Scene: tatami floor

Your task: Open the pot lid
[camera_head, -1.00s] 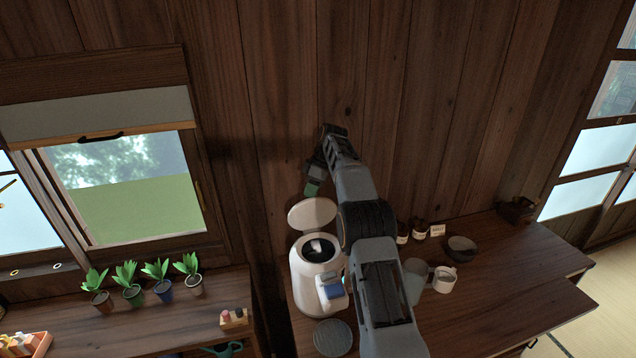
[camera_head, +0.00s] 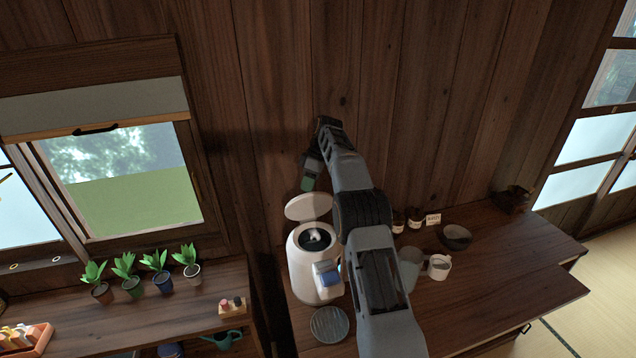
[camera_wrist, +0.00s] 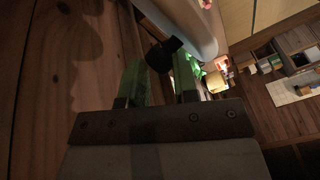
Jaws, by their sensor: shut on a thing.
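A white pot (camera_head: 303,277) with a rounded body stands on the dark wooden counter in the head view. Its white lid (camera_head: 309,208) is tilted up at the back, and the dark opening (camera_head: 316,239) shows with something pale inside. My gripper (camera_head: 308,184) reaches down behind the raised lid, its green fingertip at the lid's upper edge. In the wrist view my gripper (camera_wrist: 160,57) is shut on a black knob (camera_wrist: 158,58), which sits between the green fingers against the white lid (camera_wrist: 195,25). The grip on the knob is hidden in the head view.
A round grey disc (camera_head: 330,324) lies in front of the pot. A white mug (camera_head: 440,267), a dark bowl (camera_head: 455,237) and small jars (camera_head: 414,222) stand to the right, beyond my arm. The wooden wall is close behind. Several potted plants (camera_head: 131,289) line the left counter.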

